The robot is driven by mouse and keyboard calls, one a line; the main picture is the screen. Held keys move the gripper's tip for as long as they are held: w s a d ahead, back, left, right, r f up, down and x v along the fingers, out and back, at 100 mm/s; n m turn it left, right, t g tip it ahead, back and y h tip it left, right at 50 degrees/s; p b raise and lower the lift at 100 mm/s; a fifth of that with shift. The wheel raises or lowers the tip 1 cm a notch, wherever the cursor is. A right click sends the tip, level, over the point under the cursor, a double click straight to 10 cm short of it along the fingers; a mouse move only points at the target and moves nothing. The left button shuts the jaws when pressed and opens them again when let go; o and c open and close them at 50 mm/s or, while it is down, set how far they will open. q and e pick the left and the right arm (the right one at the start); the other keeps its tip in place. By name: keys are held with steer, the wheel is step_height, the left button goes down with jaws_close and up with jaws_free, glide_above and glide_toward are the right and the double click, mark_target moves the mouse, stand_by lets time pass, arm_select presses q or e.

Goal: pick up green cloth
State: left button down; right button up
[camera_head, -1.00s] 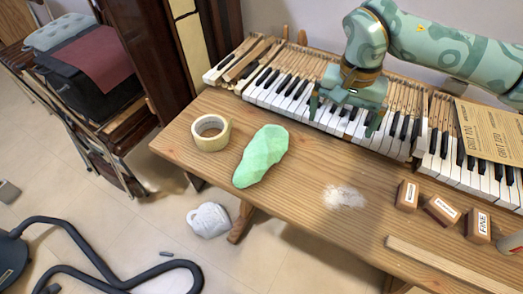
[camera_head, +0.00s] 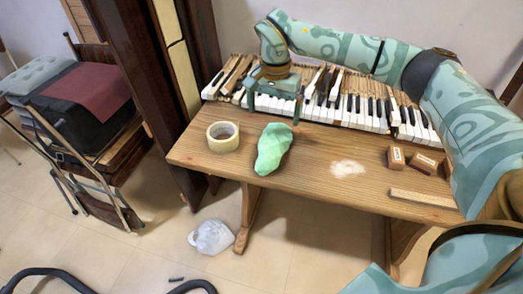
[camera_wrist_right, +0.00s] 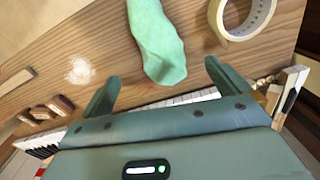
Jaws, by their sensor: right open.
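The green cloth (camera_head: 272,149) lies bunched on the wooden table, right of the tape roll. It also shows in the right wrist view (camera_wrist_right: 157,42), at the top middle. Nothing is held. My left gripper is not visible.
A tape roll (camera_head: 223,136) stands left of the cloth. White powder (camera_head: 347,168), sanding blocks (camera_head: 396,157) and a wooden strip (camera_head: 423,198) lie to the right. Piano keys (camera_head: 345,108) line the table's back.

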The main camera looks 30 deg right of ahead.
mark_target(272, 139)
steer(key=f+b, duration=0.1)
steer(key=f, duration=0.5)
steer(key=shift+a+f+b, duration=0.1)
steer(key=shift+a+b, duration=0.1)
steer(key=shift+b, duration=0.2)
steer(key=shift+d+f, duration=0.1)
steer(key=shift+f, duration=0.3)
step_height(272, 139, down, 5)
steer(key=b, duration=0.3)
steer(key=shift+s+f, duration=0.1)
steer(key=shift+f, duration=0.1)
steer(key=shift+r, duration=0.25)
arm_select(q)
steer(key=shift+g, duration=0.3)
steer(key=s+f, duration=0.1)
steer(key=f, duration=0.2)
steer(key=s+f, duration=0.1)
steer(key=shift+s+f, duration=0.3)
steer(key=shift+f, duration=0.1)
arm_select(e)
steer(key=c, duration=0.9)
